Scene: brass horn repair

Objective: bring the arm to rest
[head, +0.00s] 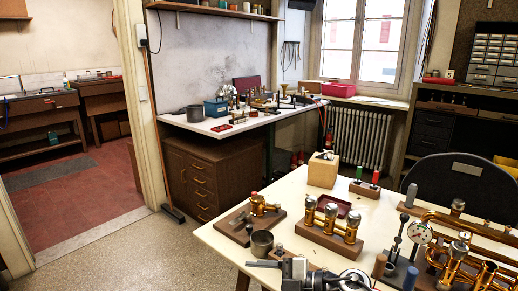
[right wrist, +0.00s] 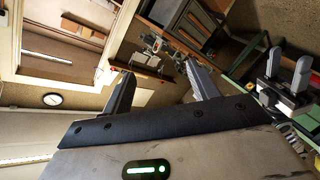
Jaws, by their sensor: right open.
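My right gripper (right wrist: 160,88) shows in the right wrist view with its two dark fingers apart. Nothing is between the fingers, and beyond them are only distant parts of the room. The cream worktable (head: 235,235) fills the lower right of the head view. On it stand a wooden block with brass valves (head: 330,224), a smaller block with a brass part (head: 262,207) and a brass horn (head: 462,262).
A dark cup (head: 262,244), a dial gauge (head: 420,233) and a wooden box (head: 323,170) also stand on the table. A black chair back (head: 460,180) is behind it. Open floor (head: 110,255) lies at left. A two-pronged grey thing (right wrist: 285,75) shows at right in the wrist view.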

